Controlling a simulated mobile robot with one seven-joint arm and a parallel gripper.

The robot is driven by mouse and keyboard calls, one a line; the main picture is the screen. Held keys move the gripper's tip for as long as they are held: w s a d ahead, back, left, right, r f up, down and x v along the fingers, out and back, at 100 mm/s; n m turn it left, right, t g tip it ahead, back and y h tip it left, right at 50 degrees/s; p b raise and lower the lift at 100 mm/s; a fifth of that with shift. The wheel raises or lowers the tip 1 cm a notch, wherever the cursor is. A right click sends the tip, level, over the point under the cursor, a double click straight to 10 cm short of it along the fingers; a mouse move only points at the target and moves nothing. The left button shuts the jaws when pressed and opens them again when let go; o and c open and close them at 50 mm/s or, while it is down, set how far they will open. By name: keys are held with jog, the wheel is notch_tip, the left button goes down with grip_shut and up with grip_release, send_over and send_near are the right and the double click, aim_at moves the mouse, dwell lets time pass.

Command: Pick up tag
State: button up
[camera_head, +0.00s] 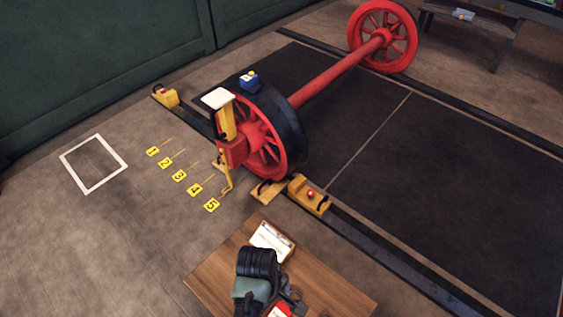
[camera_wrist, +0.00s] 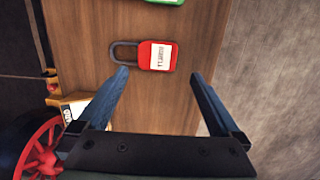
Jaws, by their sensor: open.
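In the wrist view, a red padlock-shaped piece (camera_wrist: 145,56) with a dark shackle and a white printed label lies flat on a wooden table top (camera_wrist: 95,30). It looks like the tag, though I cannot be sure. My gripper (camera_wrist: 159,76) is open and empty, with the red piece just beyond and between its fingertips. The gap in height between them is unclear. In the head view, a red piece (camera_head: 281,309) shows at the bottom edge of the wooden table (camera_head: 215,280), partly hidden by my arm, which also hides the fingertips.
A green piece (camera_wrist: 165,1) lies at the top edge of the wrist view. A clipboard (camera_head: 271,241) lies on the table. A red wheelset (camera_head: 345,67) stands on rails beyond, with yellow chocks (camera_head: 310,195) and numbered yellow markers (camera_head: 179,175) nearby.

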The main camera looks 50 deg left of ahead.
aim_at(279, 315)
jog(key=f, duration=0.2)
jog(key=f+b, duration=0.1)
jog(key=f, duration=0.1)
jog(key=d+f+b, duration=0.1)
jog(key=f, duration=0.1)
jog(key=shift+w, duration=0.4)
jog(key=shift+d+r, duration=0.1)
jog(key=shift+r, duration=0.05)
jog(key=c, duration=1.2)
